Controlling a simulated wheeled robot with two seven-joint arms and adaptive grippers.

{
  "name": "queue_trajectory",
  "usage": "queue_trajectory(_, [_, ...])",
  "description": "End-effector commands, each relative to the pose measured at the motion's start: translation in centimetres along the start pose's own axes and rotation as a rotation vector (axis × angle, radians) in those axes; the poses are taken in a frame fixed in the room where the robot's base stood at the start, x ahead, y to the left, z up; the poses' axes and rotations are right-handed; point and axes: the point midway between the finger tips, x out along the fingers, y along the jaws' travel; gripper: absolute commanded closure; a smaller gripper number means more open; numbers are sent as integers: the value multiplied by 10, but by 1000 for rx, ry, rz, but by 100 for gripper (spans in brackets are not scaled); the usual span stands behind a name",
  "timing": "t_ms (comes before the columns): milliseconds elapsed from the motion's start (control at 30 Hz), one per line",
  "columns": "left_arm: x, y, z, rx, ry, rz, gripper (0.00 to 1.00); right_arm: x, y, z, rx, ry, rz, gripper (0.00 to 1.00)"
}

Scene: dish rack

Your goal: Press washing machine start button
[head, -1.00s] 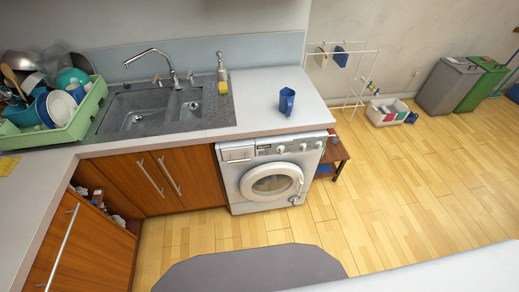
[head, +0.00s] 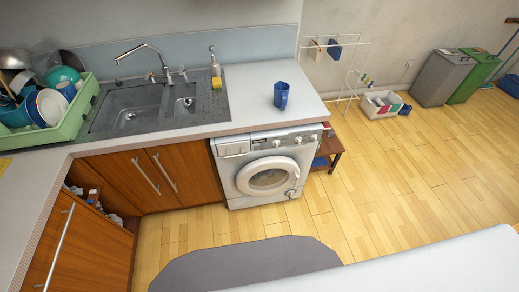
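The white washing machine (head: 262,197) stands under the right end of the counter, with its round door shut. Its control panel (head: 285,140) runs along the top front, with a few knobs and a detergent drawer at the left. The start button is too small to tell apart. Neither of my grippers is in view. A white surface fills the lower right corner.
A grey mat (head: 250,262) lies on the floor in front. A small wooden stool (head: 330,150) stands right of the machine.

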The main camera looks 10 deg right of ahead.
Motion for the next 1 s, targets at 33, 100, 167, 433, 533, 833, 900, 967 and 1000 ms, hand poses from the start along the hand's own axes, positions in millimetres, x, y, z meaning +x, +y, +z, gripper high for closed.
queue_trajectory(33, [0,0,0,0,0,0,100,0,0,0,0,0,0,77])
queue_trajectory(100, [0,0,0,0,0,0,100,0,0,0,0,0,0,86])
queue_trajectory(167, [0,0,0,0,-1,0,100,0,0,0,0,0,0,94])
queue_trajectory(433, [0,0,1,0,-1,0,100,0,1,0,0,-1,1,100])
queue_trajectory(533, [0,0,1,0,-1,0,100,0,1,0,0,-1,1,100])
queue_trajectory(833, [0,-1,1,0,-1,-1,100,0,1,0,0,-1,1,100])
queue_trajectory(900, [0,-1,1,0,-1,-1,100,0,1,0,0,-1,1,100])
queue_trajectory(967, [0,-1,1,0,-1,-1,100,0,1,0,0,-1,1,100])
queue_trajectory(1000, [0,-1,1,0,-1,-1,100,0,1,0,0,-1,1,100])
